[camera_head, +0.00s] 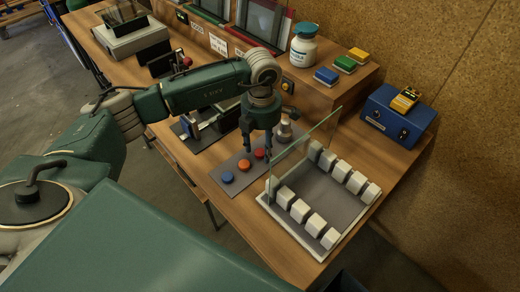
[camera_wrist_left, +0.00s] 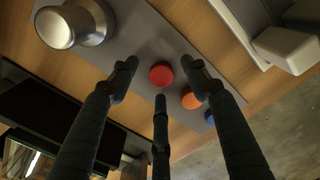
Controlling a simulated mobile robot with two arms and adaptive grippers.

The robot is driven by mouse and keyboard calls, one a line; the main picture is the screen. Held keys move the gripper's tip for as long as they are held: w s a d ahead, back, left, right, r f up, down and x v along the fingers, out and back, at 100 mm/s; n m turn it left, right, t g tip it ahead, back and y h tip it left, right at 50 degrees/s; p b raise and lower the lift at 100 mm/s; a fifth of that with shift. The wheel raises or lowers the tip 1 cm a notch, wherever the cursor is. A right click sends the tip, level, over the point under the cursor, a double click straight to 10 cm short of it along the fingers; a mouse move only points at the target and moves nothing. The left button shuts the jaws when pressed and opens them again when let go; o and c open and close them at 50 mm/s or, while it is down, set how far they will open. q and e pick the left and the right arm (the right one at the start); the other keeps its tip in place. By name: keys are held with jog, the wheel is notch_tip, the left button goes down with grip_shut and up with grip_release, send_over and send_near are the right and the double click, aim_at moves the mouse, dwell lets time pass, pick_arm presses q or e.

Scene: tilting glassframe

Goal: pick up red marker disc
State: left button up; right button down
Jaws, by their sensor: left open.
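The red marker disc (camera_head: 259,155) lies flat on a grey mat (camera_head: 222,190), in a row with an orange disc (camera_head: 243,166) and a blue disc (camera_head: 228,177). My left gripper (camera_head: 257,147) points down above the red disc. In the left wrist view its three fingers are spread open around the red disc (camera_wrist_left: 161,75), with nothing held. One fingertip is just below the disc in that picture, the other two at its sides. I cannot tell the exact height above the mat. My right gripper is not in view.
A glass pane (camera_head: 305,143) stands tilted on a frame (camera_head: 325,246) with several white blocks, close right of the gripper. A metal knob (camera_head: 285,130) stands behind the discs. A shelf with a white jar (camera_head: 303,45) is behind. A blue box (camera_head: 392,120) is at right.

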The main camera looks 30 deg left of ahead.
aim_at(261, 151)
pick_arm(q)
jog(key=shift+f, duration=0.55)
jog(key=c, duration=0.8)
jog(key=shift+r, duration=0.1)
jog(key=shift+r, duration=0.55)
jog(key=shift+s+r+b, duration=0.15)
jog(key=shift+r+b, duration=1.45)
jog(key=shift+r, duration=7.75)
